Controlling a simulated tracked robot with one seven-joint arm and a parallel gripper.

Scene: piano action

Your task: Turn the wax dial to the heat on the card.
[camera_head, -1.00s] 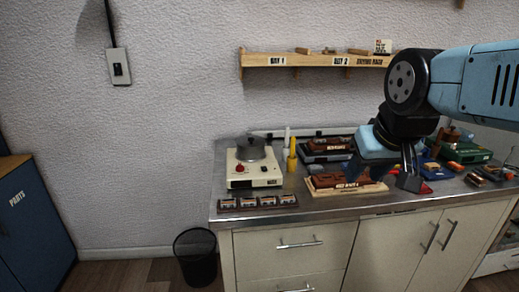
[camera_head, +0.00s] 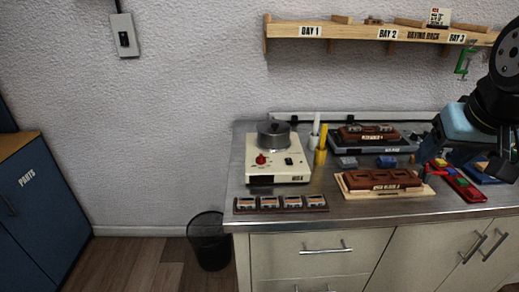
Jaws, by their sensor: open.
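The wax heater (camera_head: 280,165) is a cream box with a grey metal pot (camera_head: 273,133) on top, at the left of the metal counter. Its red dial (camera_head: 261,159) is on the front left of the top face; the dial's marks are too small to read. A small white card (camera_head: 439,17) with red and dark print stands on the shelf; I cannot read it. My gripper (camera_head: 465,162) is at the right, over the counter, well to the right of the dial. Its jaws are open and apart from the heater.
A rack of small blocks (camera_head: 281,203) lies in front of the heater. White and yellow sticks (camera_head: 320,140) stand right of it. A brown block on a wooden board (camera_head: 383,182) and a dark tray (camera_head: 372,140) lie farther right. A black bin (camera_head: 208,240) stands on the floor.

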